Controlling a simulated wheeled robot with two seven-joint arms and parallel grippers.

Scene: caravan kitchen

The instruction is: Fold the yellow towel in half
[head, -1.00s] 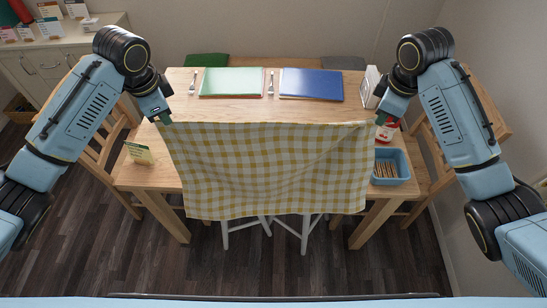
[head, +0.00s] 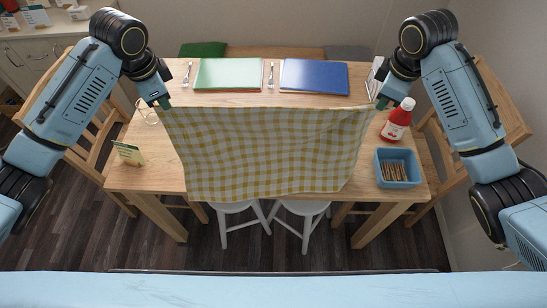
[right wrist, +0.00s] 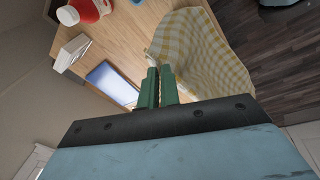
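The yellow-and-white checked towel (head: 265,155) hangs spread out between my two grippers, its top edge stretched nearly straight and its lower part hanging in front of the table. My left gripper (head: 162,104) is at the towel's upper left corner and appears shut on it. My right gripper (head: 382,103) is at the upper right corner. In the right wrist view its green fingers (right wrist: 157,88) are close together, with the towel (right wrist: 205,50) running out from beside them. Whether the towel's lower edge touches the table is hard to tell.
On the wooden table (head: 150,180) are a green board (head: 228,75), a blue board (head: 314,77), forks (head: 270,74), a red bottle (head: 397,120), a blue basket (head: 398,168) and a small card (head: 128,153). White stools (head: 305,222) stand under the front edge.

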